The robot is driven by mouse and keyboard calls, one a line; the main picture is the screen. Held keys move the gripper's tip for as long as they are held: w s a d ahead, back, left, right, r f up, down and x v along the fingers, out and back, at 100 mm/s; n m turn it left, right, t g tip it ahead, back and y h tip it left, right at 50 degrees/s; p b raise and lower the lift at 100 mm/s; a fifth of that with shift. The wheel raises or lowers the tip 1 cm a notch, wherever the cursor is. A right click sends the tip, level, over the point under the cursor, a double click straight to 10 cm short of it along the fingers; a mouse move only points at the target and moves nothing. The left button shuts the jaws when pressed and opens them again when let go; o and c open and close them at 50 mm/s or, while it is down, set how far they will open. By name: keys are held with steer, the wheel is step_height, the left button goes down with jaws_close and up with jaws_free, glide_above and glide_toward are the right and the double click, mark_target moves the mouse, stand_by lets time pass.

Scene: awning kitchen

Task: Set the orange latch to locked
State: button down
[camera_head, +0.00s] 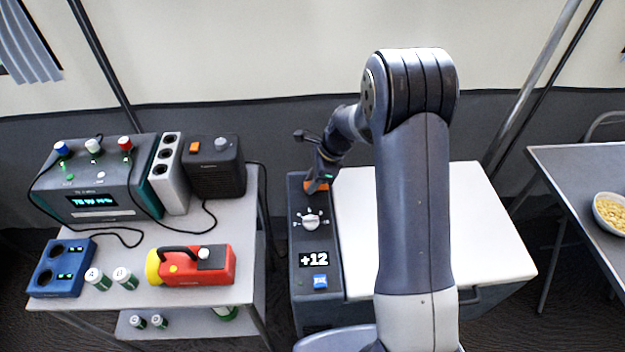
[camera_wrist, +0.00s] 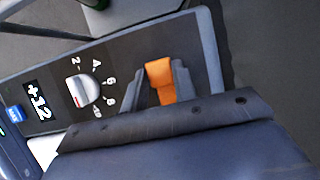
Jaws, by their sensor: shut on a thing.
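The orange latch (camera_head: 315,186) sits at the far end of a dark control panel (camera_head: 303,280) on the left side of a white-lidded chest. My gripper (camera_head: 318,180) reaches down onto the latch and partly hides it. In the wrist view the latch (camera_wrist: 160,80) lies between my gripper's two dark fingertips (camera_wrist: 163,88), which are shut on it. Its lower part is hidden, and I cannot read whether it stands at locked.
The panel also has a white dial (camera_head: 311,221), a "+12" display (camera_head: 314,260) and a blue button (camera_head: 320,282). A cart (camera_head: 215,293) on the left holds a red flashlight (camera_head: 195,265), a blue charger and several boxes. A table with a bowl (camera_head: 610,213) is at right.

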mark_target(322, 186)
steer(key=d, duration=0.3)
steer(key=shift+d, duration=0.3)
steer(key=c, duration=1.1)
jaws_free()
steer(key=p+v, duration=0.1)
steer(key=v, duration=0.9)
steer(key=shift+d+r, duration=0.25)
steer(key=shift+r, duration=0.1)
